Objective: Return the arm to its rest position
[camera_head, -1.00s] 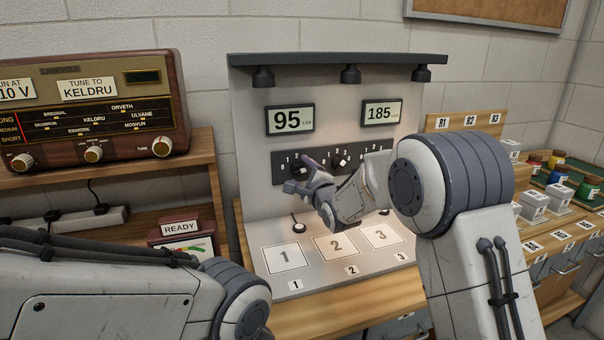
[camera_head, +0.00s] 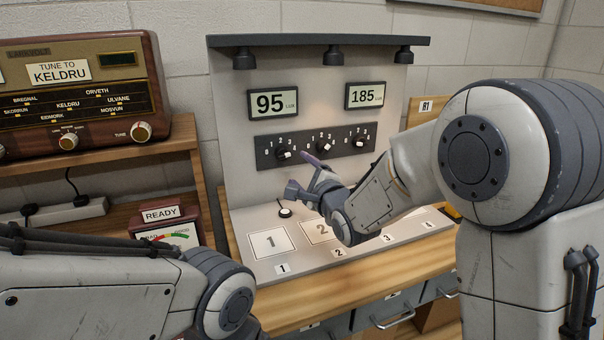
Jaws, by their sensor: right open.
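My right gripper (camera_head: 303,176) is open and empty in the head view, in front of the grey lamp panel and just below its dark knob strip (camera_head: 268,152). It looks apart from the knobs, but the exact gap is hard to tell. My right arm (camera_head: 390,190) reaches in from the right, its large shoulder joint (camera_head: 474,158) close to the camera. My left arm (camera_head: 100,290) lies across the lower left; its gripper is out of the frame.
The panel carries displays reading 95 (camera_head: 271,103) and 185 (camera_head: 366,95), under a dark lamp bar (camera_head: 290,40). Numbered squares (camera_head: 269,241) lie on its base. A radio (camera_head: 80,85) and a READY meter box (camera_head: 165,225) stand left. Drawers (camera_head: 385,318) are below.

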